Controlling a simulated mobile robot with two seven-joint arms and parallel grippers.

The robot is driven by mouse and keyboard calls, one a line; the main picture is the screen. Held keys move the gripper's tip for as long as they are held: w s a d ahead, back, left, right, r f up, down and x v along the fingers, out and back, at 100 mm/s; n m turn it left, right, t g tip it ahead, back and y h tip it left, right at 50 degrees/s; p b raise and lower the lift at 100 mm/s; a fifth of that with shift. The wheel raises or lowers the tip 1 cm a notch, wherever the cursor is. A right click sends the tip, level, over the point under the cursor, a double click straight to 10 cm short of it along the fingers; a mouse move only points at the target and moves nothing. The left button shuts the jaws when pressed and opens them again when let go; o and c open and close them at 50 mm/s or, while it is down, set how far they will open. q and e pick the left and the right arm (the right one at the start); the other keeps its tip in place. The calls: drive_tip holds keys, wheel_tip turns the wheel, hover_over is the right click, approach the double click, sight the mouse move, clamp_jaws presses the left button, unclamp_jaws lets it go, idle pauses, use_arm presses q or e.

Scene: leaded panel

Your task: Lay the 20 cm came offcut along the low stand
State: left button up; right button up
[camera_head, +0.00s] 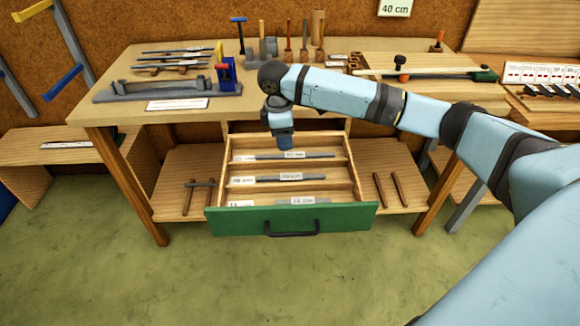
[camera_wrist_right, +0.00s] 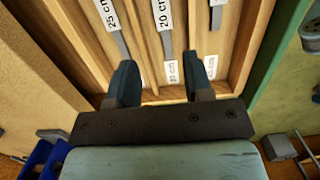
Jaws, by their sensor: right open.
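The 20 cm came offcut (camera_head: 262,180) is a thin grey strip with a white label, lying in the middle compartment of the open drawer (camera_head: 230,222). In the right wrist view, the offcut (camera_wrist_right: 168,45) and its "20 cm" label lie just beyond my fingertips. My right gripper (camera_head: 285,145) points down over the drawer; in the right wrist view its fingers (camera_wrist_right: 160,80) are apart with nothing between them. A low rack (camera_head: 170,67) with several strips across it is at the back left of the bench; I cannot tell if it is the low stand. My left gripper is out of view.
Other strips lie in the far (camera_head: 262,157) and front compartments. Upright tools (camera_head: 288,40) stand at the back. A wooden board (camera_head: 430,85) lies right. The drawer's walls are close around my fingers.

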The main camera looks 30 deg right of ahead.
drive_tip(key=b, duration=0.2)
hover_over(291, 177)
drive_tip(key=f, duration=0.8)
drive_tip(key=shift+w+a+f, duration=0.15)
drive_tip(key=shift+w+a, duration=0.05)
wheel_tip(291, 177, down, 5)
drive_tip(key=shift+s+d+f+b, duration=0.1)
drive_tip(key=shift+d+b, duration=0.05)
drive_tip(key=shift+b, duration=0.4)
clamp_jaws()
